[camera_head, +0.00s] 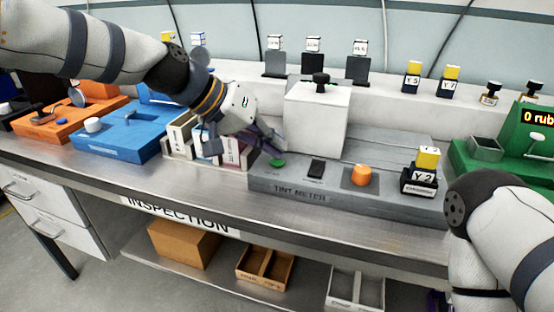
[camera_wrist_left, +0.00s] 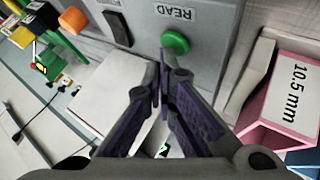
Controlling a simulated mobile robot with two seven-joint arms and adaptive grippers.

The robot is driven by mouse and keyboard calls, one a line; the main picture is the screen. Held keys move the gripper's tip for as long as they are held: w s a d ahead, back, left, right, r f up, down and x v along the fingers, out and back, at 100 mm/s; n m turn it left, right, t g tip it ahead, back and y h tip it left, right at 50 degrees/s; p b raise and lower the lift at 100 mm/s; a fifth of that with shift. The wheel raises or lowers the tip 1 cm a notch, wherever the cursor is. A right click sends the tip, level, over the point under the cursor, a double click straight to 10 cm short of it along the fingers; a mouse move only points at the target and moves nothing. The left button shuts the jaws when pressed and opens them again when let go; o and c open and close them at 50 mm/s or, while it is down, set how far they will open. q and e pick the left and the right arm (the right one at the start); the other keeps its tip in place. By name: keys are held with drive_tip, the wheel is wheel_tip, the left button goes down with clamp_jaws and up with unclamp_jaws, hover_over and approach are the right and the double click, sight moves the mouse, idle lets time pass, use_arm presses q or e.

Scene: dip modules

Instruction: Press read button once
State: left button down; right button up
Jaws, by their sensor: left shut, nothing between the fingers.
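The tint meter (camera_head: 330,205) is a grey console on the bench. Its green read button (camera_head: 277,163) is at the left end of the front panel. In the left wrist view the green button (camera_wrist_left: 175,42) sits beside the upside-down READ label (camera_wrist_left: 174,12). My left gripper (camera_head: 277,143) is shut and empty, with its fingertips close to the button. In the left wrist view its fingertips (camera_wrist_left: 165,68) appear just below the button; contact cannot be told. Only a purple sliver, probably my right gripper (camera_head: 437,301), shows beside my right arm at the bottom edge.
A black switch (camera_head: 316,168) and an orange knob (camera_head: 361,175) are right of the button. A white block (camera_head: 317,118) stands behind them. A Y2 module (camera_head: 420,181) sits at the console's right. A holder with labelled slots (camera_head: 205,150) is close on the left.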

use_arm(q)
drive_tip(key=shift+r, duration=0.5)
use_arm(e)
drive_tip(key=shift+w+r, duration=0.15)
use_arm(q)
drive_tip(key=shift+r+p, duration=0.5)
drive_tip(key=shift+r, duration=2.05)
use_arm(e)
drive_tip(key=shift+w+r+t, duration=0.3)
drive_tip(key=shift+w+r, duration=0.2)
drive_tip(key=shift+w, duration=0.05)
use_arm(q)
drive_tip(key=shift+f, duration=0.1)
